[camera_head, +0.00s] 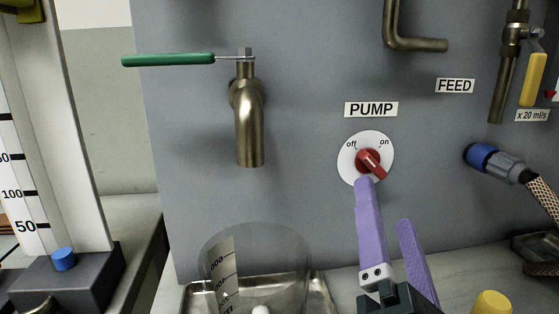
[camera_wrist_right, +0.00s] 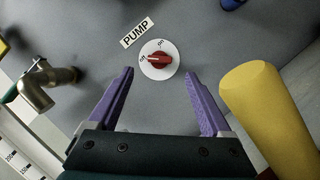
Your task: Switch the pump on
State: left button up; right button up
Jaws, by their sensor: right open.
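The pump switch is a red knob (camera_head: 370,162) on a white round dial on the grey panel, under the PUMP label (camera_head: 371,109). The dial reads "off" at upper left and "on" at upper right. The knob's bar slants from upper left to lower right, its pale-marked end towards "off". The knob also shows in the right wrist view (camera_wrist_right: 160,59), ahead of the fingers. My right gripper (camera_head: 385,202) has purple fingers, open and empty, just below the dial in the head view. In the wrist view the open fingers (camera_wrist_right: 160,73) stand either side of the knob's line. My left gripper is not in view.
A brass tap (camera_head: 249,125) with a green lever is left of the dial, above a clear beaker (camera_head: 285,265). A blue hose connector (camera_head: 482,156) juts out at right. A yellow object (camera_head: 491,302) stands at lower right, and a yellow object (camera_wrist_right: 265,115) is large beside the right finger.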

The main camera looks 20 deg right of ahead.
aim_at(376, 168)
jog(key=x, duration=0.7)
jog(key=shift+w+d+r+p, duration=0.1)
jog(key=shift+w+p, duration=0.15)
jog(key=shift+p, duration=0.1)
grip_shut()
